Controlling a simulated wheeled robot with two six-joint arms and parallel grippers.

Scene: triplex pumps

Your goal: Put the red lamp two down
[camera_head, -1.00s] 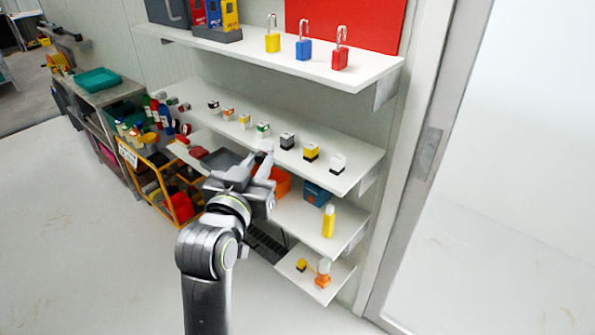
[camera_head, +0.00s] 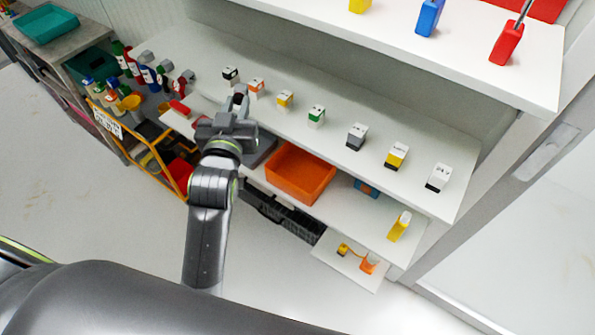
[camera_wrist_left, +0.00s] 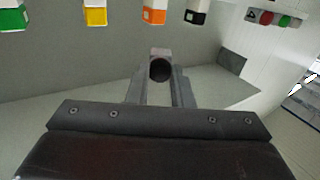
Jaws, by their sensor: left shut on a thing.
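My left gripper (camera_head: 239,103) is over the middle shelf (camera_head: 330,150), near its left part, beside the black-and-white block (camera_head: 231,75) and the orange-and-white block (camera_head: 256,88). In the left wrist view the gripper (camera_wrist_left: 160,90) is shut on a small grey piece (camera_wrist_left: 160,55) with a dark round face. No red shows on this piece, and I cannot tell whether it is red lamp two. It appears to be held above the shelf surface. My right gripper is not in view.
More small blocks stand in a row, including a green-and-white one (camera_head: 317,115). An orange bin (camera_head: 300,175) sits below. Bottles (camera_head: 128,62) and a yellow-framed cart (camera_head: 150,150) are left.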

